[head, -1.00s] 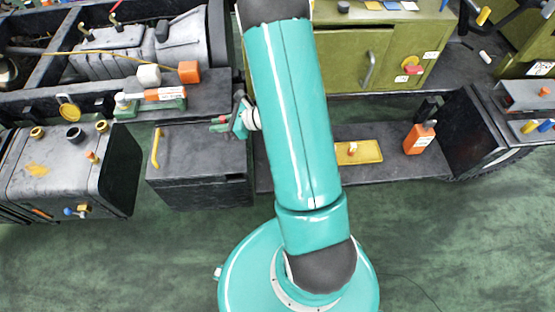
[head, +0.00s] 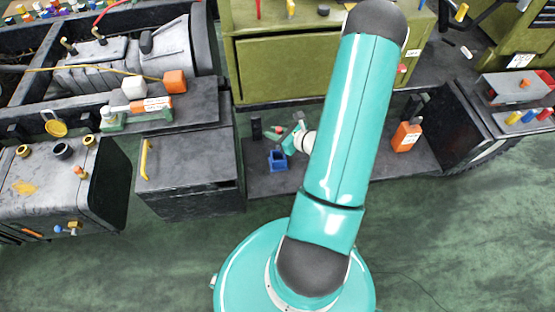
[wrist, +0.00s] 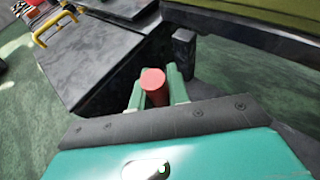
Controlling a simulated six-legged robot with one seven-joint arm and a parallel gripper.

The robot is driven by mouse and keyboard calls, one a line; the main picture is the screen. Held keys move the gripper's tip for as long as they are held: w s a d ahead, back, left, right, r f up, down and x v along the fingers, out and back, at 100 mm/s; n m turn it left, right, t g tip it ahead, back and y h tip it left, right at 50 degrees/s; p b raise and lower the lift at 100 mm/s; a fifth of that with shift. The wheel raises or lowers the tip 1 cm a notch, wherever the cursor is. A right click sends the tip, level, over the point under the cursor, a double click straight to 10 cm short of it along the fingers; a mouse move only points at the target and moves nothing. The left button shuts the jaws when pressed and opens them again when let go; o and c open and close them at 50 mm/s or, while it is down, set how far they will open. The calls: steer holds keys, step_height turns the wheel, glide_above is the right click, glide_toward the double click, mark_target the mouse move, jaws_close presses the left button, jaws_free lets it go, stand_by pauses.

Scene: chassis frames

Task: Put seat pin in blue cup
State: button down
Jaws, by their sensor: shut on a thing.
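My gripper (head: 275,133) is shut on the seat pin, a red cylinder whose round end shows between the two green fingers in the wrist view (wrist: 153,84). In the head view the pin is a small red spot (head: 279,129). The blue cup (head: 278,160), square and open-topped, stands on the dark shelf just below my gripper in the picture. The pin is apart from the cup. The cup does not show in the wrist view, where the fingers and gripper body fill the lower part.
A dark box with a yellow handle (head: 185,180) stands left of the cup. A small black upright block (head: 256,128) is close to my gripper, also in the wrist view (wrist: 184,55). An orange bottle (head: 406,136) stands right on the shelf (head: 262,184). A green cabinet (head: 285,68) rises behind.

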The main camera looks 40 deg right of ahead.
step_height(320, 180, down, 10)
steer(key=shift+r, duration=0.15)
stand_by(0.3)
steer(key=c, duration=1.3)
jaws_free()
steer(key=shift+c, duration=0.2)
